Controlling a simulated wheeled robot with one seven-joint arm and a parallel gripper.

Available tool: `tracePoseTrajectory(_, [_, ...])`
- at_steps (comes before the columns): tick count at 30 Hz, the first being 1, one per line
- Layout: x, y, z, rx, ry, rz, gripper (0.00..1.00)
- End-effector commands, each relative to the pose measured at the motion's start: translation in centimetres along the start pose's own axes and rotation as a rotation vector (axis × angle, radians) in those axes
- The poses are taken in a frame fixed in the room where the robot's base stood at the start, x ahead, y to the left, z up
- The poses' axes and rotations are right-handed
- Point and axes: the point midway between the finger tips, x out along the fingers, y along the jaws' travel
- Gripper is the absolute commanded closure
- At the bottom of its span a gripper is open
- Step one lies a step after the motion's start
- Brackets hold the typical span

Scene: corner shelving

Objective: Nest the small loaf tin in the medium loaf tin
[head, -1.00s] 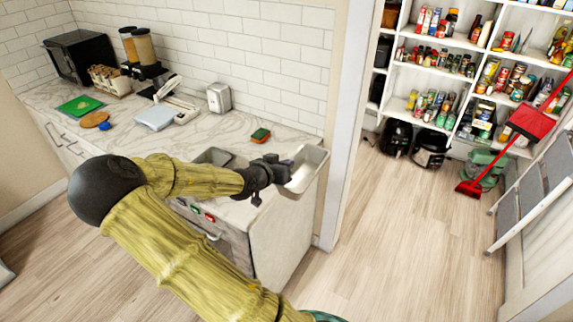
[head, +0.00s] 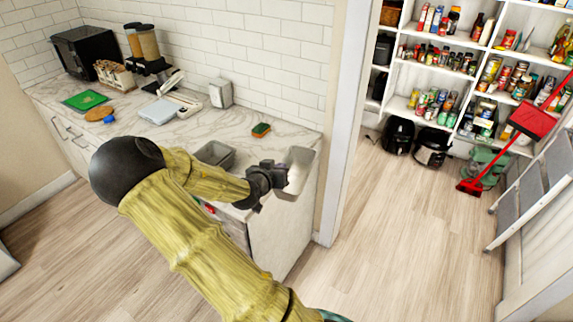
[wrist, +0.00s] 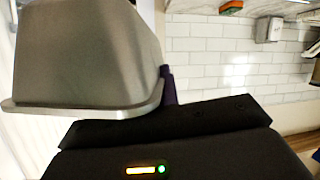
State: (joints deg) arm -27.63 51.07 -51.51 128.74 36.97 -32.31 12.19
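My gripper (head: 277,176) is shut on a pale metal loaf tin (head: 300,170) and holds it at the right end of the counter. In the wrist view the held tin (wrist: 80,50) fills the upper left. A purple finger (wrist: 168,85) shows at its wall. A darker grey loaf tin (head: 215,154) sits on the counter to the left of my gripper, apart from the held tin. My arm hides part of the counter in front of it. I cannot tell from these views which tin is the smaller.
A sponge (head: 261,129) lies on the counter (head: 230,120) behind the tins. A metal dispenser (head: 221,93) and a white scale (head: 159,111) stand farther left. A white door frame (head: 345,120) rises right of the counter. The floor (head: 400,220) there is clear.

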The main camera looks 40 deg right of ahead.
Motion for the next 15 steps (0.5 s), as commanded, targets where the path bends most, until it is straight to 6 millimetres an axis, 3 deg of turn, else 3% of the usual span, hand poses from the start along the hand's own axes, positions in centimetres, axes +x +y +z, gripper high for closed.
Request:
tracePoseTrajectory(5, [-0.4, -3.0, 2.1, -0.058, 0.026, -0.14, 1.0])
tracePoseTrajectory(8, [-1.1, -5.8, 4.5, -0.113, 0.05, -0.268, 1.0])
tracePoseTrajectory(15, [-4.9, -12.6, 11.8, -0.256, 0.116, -0.606, 1.0])
